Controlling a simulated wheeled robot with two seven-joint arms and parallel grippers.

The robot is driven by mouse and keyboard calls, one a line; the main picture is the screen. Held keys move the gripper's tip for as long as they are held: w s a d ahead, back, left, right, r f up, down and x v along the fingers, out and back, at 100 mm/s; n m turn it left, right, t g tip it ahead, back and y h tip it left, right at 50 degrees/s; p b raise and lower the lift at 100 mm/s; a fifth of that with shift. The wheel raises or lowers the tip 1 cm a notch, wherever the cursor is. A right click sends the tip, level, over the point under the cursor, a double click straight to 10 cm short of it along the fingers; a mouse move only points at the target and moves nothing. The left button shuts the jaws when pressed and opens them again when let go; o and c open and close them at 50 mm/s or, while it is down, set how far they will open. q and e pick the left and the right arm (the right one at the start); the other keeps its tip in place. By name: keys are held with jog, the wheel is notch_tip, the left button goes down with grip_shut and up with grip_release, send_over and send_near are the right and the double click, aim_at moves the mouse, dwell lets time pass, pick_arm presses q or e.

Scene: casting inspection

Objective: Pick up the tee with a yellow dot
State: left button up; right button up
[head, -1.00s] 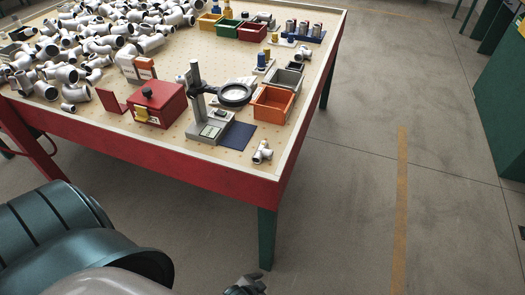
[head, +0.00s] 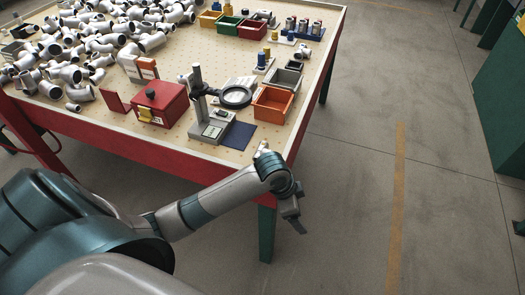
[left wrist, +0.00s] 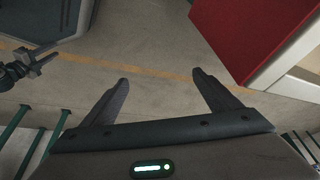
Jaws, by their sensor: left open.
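A small white tee (head: 263,146) lies at the table's front right corner in the head view. My left arm covers its lower part, and I see no yellow dot on it. My left gripper (head: 297,222) hangs past the table's front edge, to the right of and below the tee in the picture. In the left wrist view the left gripper (left wrist: 160,78) is open, with nothing between its fingers but floor behind. My right gripper (left wrist: 30,67) shows small and dark at the left of that view; its opening is unclear.
On the table (head: 130,134) stand a red box (head: 172,105), a magnifier stand (head: 211,128), a dark blue pad (head: 239,135) and an orange bin (head: 270,108). Many pipe fittings (head: 62,75) are piled at the back left. Floor (head: 360,190) right of the table is clear.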

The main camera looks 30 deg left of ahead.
pick_arm(q)
jog(key=w+a+r+m+g+y, duration=0.1)
jog(key=w+a+r+m, duration=0.1)
jog(key=w+a+r, duration=0.3)
jog(key=w+a+r+m+g+y, duration=0.2)
jog(key=w+a+r, duration=0.3)
jog(key=a+r, duration=0.8)
notch_tip(320, 180, up, 8)
jog(key=shift+a+r+m+p, duration=0.15)
jog(key=shift+a+m+p, duration=0.2)
jog(key=shift+m, duration=0.25)
pick_arm(e)
jog(key=shift+s+d+g, duration=0.15)
jog(key=shift+s+d, duration=0.05)
jog(key=shift+s, duration=0.3)
jog(key=shift+s+d+g, duration=0.15)
jog(key=shift+s, duration=0.35)
